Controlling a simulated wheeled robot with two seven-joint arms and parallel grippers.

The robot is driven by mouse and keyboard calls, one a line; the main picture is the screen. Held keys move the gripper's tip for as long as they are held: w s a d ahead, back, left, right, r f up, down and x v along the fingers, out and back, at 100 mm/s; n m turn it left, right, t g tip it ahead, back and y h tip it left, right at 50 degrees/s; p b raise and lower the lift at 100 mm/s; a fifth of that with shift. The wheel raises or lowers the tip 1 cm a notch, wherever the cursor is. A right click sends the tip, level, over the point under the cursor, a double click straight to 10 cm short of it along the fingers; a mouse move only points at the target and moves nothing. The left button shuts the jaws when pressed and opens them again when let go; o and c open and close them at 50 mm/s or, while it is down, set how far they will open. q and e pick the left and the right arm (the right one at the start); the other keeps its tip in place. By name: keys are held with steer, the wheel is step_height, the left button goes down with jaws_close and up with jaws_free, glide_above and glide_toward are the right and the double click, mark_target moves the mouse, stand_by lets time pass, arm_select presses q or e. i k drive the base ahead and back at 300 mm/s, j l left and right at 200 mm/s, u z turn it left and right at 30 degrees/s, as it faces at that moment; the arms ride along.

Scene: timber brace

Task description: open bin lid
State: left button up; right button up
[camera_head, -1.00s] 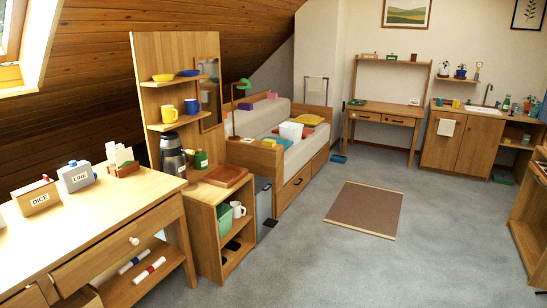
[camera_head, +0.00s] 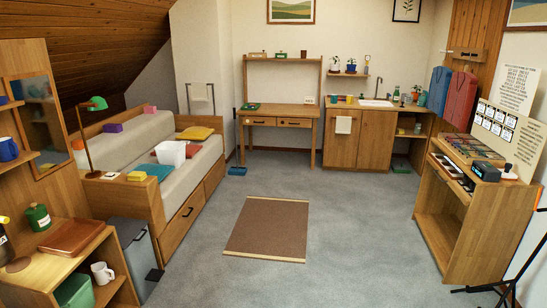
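A tall grey bin (camera_head: 137,262) stands on the floor at the lower left, between the low wooden shelf unit and the end of the bed. Its dark lid (camera_head: 127,229) looks shut. A small black piece like a pedal (camera_head: 154,275) sits low at its front right. The bin's left side is partly hidden by the shelf unit. Neither of my grippers is in view.
The shelf unit (camera_head: 50,262) holds a brown tray (camera_head: 72,237), a white mug (camera_head: 102,272) and a green tub (camera_head: 75,291). The bed (camera_head: 180,208) stands behind the bin. Floor around the brown rug (camera_head: 267,226) is clear. A wooden stand (camera_head: 470,225) is at the right.

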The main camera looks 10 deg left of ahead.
mark_target(128, 229)
steer(key=i+l+u, duration=0.1)
steer(key=i, duration=1.35)
steer(key=i+l+u, duration=0.2)
steer(key=i, duration=0.15)
steer(key=i+u, duration=0.2)
steer(key=i, duration=0.2)
steer(key=i+l+u, duration=0.25)
steer(key=i, duration=0.1)
